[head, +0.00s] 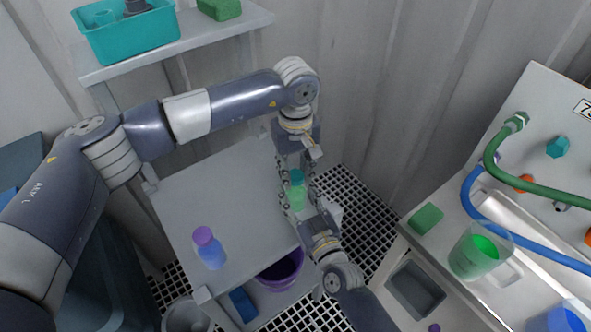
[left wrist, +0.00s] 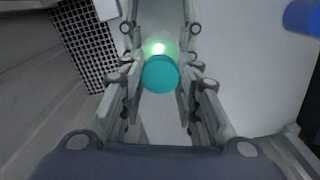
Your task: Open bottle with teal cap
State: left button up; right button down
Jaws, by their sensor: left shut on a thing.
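My left gripper (head: 296,181) comes down from above and is shut on the teal cap. My right gripper (head: 301,209) comes in from the lower right beside the green body. Its fingers are partly hidden, so I cannot tell whether they grip the body.
A blue bottle with a purple cap (head: 210,249) stands on the grey table (head: 185,197). A purple bowl (head: 282,274) sits below the table's front edge. At right, a counter holds a green sponge (head: 426,218), a beaker of green liquid (head: 476,254) and hoses. A teal bin (head: 130,38) stands on a shelf.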

pick_arm(q)
jog(key=n, duration=1.3)
jog(key=shift+n, duration=0.3)
jog(key=n, duration=0.3)
jog(key=shift+n, duration=0.3)
jog(key=n, duration=0.8)
jog(key=shift+n, duration=0.3)
jog(key=n, duration=0.5)
jog(key=shift+r, duration=0.1)
jog(key=n, duration=0.3)
jog(key=shift+n, duration=0.3)
